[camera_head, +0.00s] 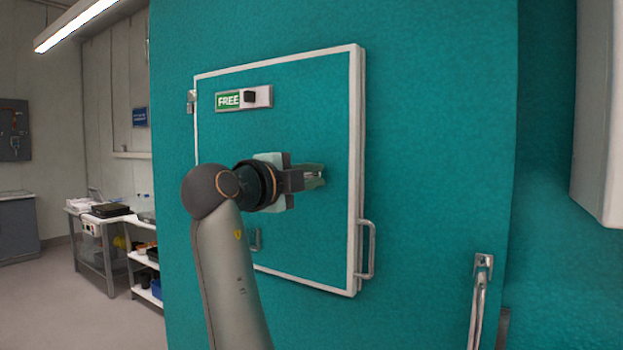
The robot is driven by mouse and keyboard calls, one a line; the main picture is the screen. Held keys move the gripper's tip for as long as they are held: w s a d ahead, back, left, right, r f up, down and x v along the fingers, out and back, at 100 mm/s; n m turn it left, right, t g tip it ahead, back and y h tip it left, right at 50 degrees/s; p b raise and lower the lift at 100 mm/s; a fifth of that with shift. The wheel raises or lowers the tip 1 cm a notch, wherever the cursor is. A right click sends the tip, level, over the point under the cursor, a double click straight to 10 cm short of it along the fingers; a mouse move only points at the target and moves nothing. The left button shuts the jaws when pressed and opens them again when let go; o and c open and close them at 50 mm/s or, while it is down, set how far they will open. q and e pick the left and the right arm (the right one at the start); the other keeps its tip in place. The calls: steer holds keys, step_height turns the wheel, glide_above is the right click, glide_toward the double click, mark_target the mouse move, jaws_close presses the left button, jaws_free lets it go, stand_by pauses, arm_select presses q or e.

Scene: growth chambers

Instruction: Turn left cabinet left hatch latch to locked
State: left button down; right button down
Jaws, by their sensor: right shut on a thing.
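My right gripper (314,176) comes from the lower left and reaches to the middle of the hatch. It is shut on the hatch latch, a small grey piece at its fingertips. The fingers and wrist mostly hide the latch, so I cannot tell its turn position. My left gripper is not in view.
A long metal handle (479,300) is at the lower right. A white box (598,110) juts in at the right. Tables with items (100,212) and open floor (70,300) lie at the left.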

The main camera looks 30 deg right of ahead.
steer(key=shift+f+m, duration=0.1)
steer(key=shift+m, duration=0.6)
steer(key=c, duration=0.8)
jaws_free()
steer(key=shift+c, duration=0.2)
steer(key=b+v, duration=0.2)
steer(key=v, duration=1)
steer(key=shift+a, duration=0.2)
